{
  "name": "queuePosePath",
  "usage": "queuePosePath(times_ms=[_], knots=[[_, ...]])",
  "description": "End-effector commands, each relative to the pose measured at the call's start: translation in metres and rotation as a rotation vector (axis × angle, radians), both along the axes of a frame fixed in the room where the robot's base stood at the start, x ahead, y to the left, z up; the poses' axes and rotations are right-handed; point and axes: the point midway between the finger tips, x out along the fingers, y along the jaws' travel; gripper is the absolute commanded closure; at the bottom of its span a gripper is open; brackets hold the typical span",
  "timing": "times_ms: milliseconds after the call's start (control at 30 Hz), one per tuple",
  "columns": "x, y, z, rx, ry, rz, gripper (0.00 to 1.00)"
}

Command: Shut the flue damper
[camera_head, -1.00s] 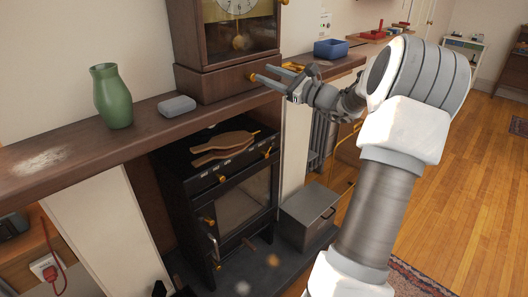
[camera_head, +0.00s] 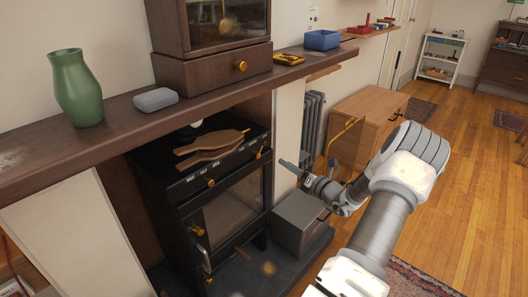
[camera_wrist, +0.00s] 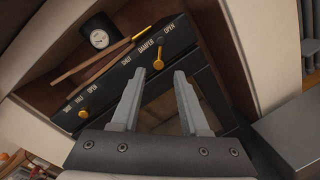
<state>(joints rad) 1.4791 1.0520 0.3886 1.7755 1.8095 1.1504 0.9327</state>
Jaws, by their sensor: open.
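The black stove (camera_head: 228,205) stands under the mantel, and its front panel carries brass knobs. The damper lever (camera_wrist: 159,64), with a brass knob, sits under the words SHUT, DAMPER and OPEN in the wrist view. In the head view it is the right knob (camera_head: 259,154). Its knob hangs downward in the wrist picture; I cannot tell its exact setting. My gripper (camera_wrist: 158,74) is open and empty, its two fingers pointing at the panel. The damper knob appears between and just beyond the fingertips, apparently apart from them. In the head view my gripper (camera_head: 291,163) is right of the stove.
A second brass knob (camera_wrist: 83,113) sits at the panel's left. Bellows (camera_head: 212,147) lie on the stove top. The wooden mantel (camera_head: 115,135) juts out above. A grey metal box (camera_head: 298,222) stands right of the stove, below my gripper. Open floor lies to the right.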

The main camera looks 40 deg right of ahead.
Motion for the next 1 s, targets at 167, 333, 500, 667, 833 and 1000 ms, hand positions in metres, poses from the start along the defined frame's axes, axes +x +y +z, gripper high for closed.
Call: queuePosePath(times_ms=[167,333,500,667,833,1000], knots=[[0.042,-0.001,-0.002,0.0,-0.002,0.004,0.55],[0.078,-0.003,-0.002,-0.003,-0.002,0.004,0.55],[0.107,-0.005,-0.001,-0.002,-0.002,0.002,0.55],[0.123,-0.007,0.0,-0.002,-0.001,0.002,0.55],[0.128,-0.007,0.001,-0.002,-0.001,0.002,0.55],[0.128,-0.007,0.001,-0.001,-0.001,0.001,0.55]])
